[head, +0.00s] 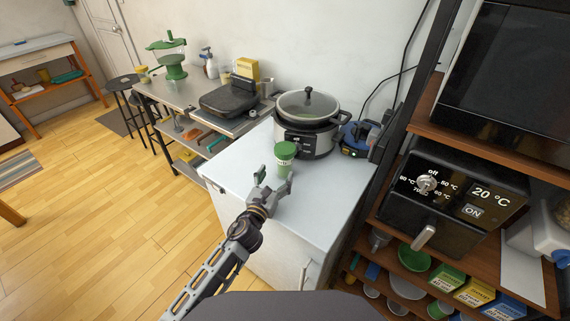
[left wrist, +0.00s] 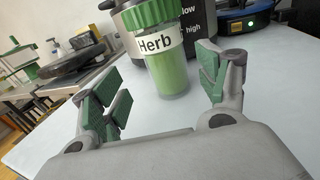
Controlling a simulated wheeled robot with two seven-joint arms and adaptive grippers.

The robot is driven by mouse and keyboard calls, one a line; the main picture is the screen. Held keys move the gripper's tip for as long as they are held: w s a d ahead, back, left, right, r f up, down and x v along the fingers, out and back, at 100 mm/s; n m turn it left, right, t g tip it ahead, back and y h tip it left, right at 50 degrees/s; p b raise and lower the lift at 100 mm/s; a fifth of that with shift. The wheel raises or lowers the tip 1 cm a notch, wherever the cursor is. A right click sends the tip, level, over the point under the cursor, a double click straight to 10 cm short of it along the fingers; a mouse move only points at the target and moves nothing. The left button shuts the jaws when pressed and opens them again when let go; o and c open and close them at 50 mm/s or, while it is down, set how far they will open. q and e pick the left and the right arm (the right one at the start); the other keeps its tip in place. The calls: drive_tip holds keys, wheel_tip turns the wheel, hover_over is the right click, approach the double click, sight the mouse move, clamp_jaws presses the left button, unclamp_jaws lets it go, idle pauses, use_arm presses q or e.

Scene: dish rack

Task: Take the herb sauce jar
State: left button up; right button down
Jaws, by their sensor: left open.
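The herb sauce jar (head: 284,160) stands upright on the white counter top (head: 240,165), in front of the slow cooker. It has a green lid, a white label and green contents; in the left wrist view the jar (left wrist: 168,68) shows the word "Herb". My left gripper (head: 273,183) is open just in front of the jar, on the near side. In the left wrist view the jar stands beyond and between the open green-padded fingers (left wrist: 165,95), and nothing is held. My right gripper is not seen.
A slow cooker (head: 307,115) with a glass lid stands right behind the jar. A blue device (head: 357,138) sits to its right. A dark shelf with an oven (head: 458,195) rises at the right. The counter left of the jar is clear.

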sight(282, 168)
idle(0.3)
use_arm(q)
drive_tip(key=shift+w+d, duration=0.45)
drive_tip(key=shift+w, duration=0.2)
drive_tip(key=shift+w+d, duration=0.45)
drive_tip(key=shift+w, duration=0.2)
drive_tip(key=shift+x, duration=1.05)
drive_tip(key=shift+c, duration=0.3)
drive_tip(key=c, duration=1.3)
drive_tip(key=shift+r, duration=0.15)
